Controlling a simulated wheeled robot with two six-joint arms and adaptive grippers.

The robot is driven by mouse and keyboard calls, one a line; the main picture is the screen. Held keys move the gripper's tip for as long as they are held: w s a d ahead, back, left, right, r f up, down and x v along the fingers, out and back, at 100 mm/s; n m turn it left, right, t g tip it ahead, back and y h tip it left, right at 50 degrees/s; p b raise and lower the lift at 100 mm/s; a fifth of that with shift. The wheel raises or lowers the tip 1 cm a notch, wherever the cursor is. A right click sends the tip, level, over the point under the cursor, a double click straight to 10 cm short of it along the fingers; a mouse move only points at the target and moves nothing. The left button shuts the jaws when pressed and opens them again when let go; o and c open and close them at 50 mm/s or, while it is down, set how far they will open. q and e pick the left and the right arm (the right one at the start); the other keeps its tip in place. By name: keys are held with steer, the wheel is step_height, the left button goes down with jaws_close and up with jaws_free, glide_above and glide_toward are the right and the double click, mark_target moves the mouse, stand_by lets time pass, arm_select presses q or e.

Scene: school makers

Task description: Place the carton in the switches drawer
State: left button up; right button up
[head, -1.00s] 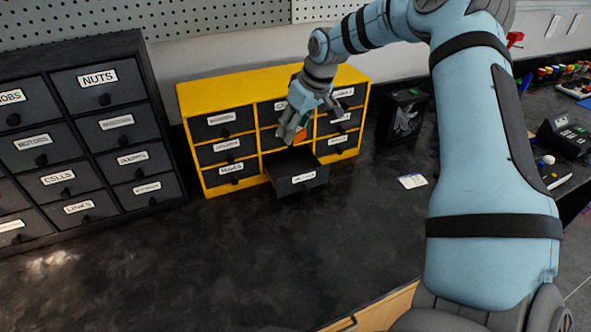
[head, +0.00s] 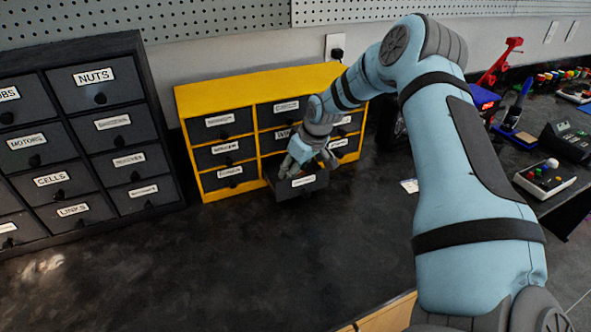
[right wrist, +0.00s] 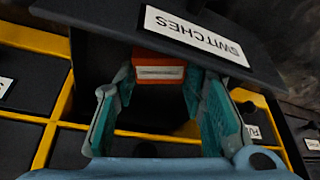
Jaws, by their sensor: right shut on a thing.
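The orange carton (right wrist: 160,72) shows in the right wrist view between the fingers of my right gripper (head: 312,160), which is shut on it. In the head view the carton is hidden behind the gripper. The switches drawer (head: 303,190) is the pulled-out drawer at the bottom middle of the yellow cabinet (head: 240,88); its label reads upside down in the right wrist view (right wrist: 215,62). The carton is over or inside the drawer opening, behind its front; whether it touches the drawer floor I cannot tell. My left gripper is not in view.
A dark drawer cabinet (head: 95,55) stands to the left. A white card (head: 409,186) lies on the black worktop (head: 215,265). A control box with coloured buttons (head: 545,178) is at the right. The worktop before the cabinets is mostly clear.

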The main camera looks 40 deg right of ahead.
steer(key=o, duration=0.9)
steer(key=p+v, duration=0.1)
steer(key=v, duration=0.2)
steer(key=p+v, duration=0.2)
steer(key=v, duration=0.1)
steer(key=shift+w+r, duration=0.1)
steer(key=shift+r, duration=0.25)
steer(key=p+v, duration=0.5)
steer(key=p, duration=0.9)
steer(key=shift+s+r+p, duration=0.25)
steer(key=shift+r+p, duration=0.05)
steer(key=shift+p, duration=0.05)
steer(key=shift+f, duration=0.1)
